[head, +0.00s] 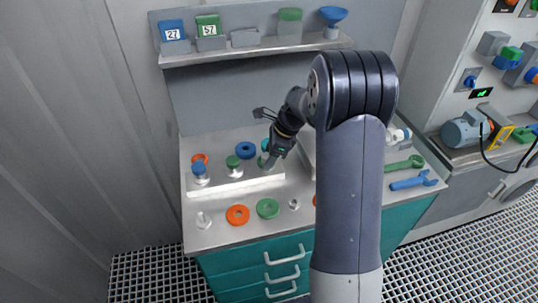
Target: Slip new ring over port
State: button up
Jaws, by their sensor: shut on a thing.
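My gripper (269,160) is at the right part of a white tray (220,197) on the bench, pointing down. It is shut on a small green thing (262,162); the wrist and the small size hide whether this is a ring or a cap. A blue ring (245,150) and an orange ring (200,158) are at the back of the tray. A teal piece (265,144) shows partly behind my wrist. White ports carry a blue top (198,168) and a green top (233,161). An orange ring (237,215) and a green ring (267,208) lie in front.
Bare white fittings (203,220) and (294,204) stand near the front edge. A green wrench (405,165) and a blue wrench (413,181) lie at the right. A shelf (250,52) with labelled boxes hangs behind. My arm hides the bench middle.

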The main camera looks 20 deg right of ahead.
jog(key=shift+f, duration=0.1)
jog(key=o, duration=1)
jog(key=v, duration=1)
jog(key=shift+d+r, duration=0.15)
jog(key=shift+r, duration=0.25)
jog(key=x, duration=1)
jog(key=shift+f, duration=0.4)
jog(key=shift+w+r, duration=0.1)
jog(key=shift+r, duration=0.55)
